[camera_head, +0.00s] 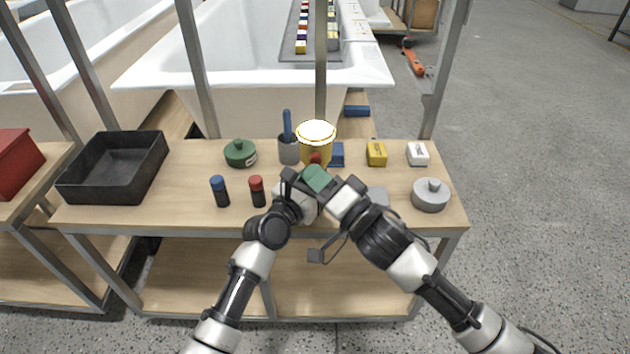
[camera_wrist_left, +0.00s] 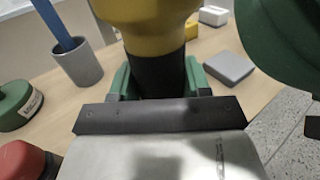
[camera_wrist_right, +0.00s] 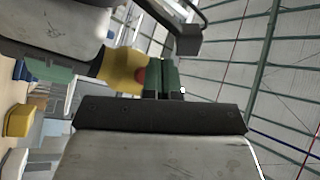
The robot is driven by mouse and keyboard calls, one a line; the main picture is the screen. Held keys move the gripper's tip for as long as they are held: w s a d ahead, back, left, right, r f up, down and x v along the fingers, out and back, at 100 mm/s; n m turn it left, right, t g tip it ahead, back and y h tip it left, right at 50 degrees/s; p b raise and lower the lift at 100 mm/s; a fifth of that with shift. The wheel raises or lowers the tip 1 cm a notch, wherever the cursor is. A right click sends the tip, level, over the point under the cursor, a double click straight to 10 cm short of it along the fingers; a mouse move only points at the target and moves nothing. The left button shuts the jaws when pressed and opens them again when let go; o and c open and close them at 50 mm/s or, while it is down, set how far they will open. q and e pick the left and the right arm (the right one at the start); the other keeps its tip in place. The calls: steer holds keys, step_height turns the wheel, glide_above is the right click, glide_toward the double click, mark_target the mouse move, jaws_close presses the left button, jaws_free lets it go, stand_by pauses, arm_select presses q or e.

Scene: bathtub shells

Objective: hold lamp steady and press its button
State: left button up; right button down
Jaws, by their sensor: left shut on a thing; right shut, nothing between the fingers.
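The lamp (camera_head: 316,146) is a yellow body with a bright white top and a red button (camera_head: 315,158) on its near side. In the left wrist view, the green fingers of my left gripper (camera_wrist_left: 158,82) are shut around the lamp's black lower part (camera_wrist_left: 157,68), under the yellow body (camera_wrist_left: 145,12). My right gripper (camera_head: 317,177) is shut and empty, just in front of the button. In the right wrist view, the fingertips (camera_wrist_right: 165,78) are right beside the red button (camera_wrist_right: 141,76); I cannot tell whether they touch. The head view mostly hides my left fingers.
A grey cup with a blue stick (camera_head: 288,148), a green lidded pot (camera_head: 240,154), blue (camera_head: 220,191) and red-capped (camera_head: 257,191) bottles, yellow (camera_head: 376,154) and white (camera_head: 418,154) boxes, a grey pot (camera_head: 431,196) and a black tray (camera_head: 112,178) stand around. Metal posts rise at the back.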

steer(key=shift+s, duration=3)
arm_select(q)
steer(key=o, duration=1.1)
steer(key=shift+c, duration=0.2)
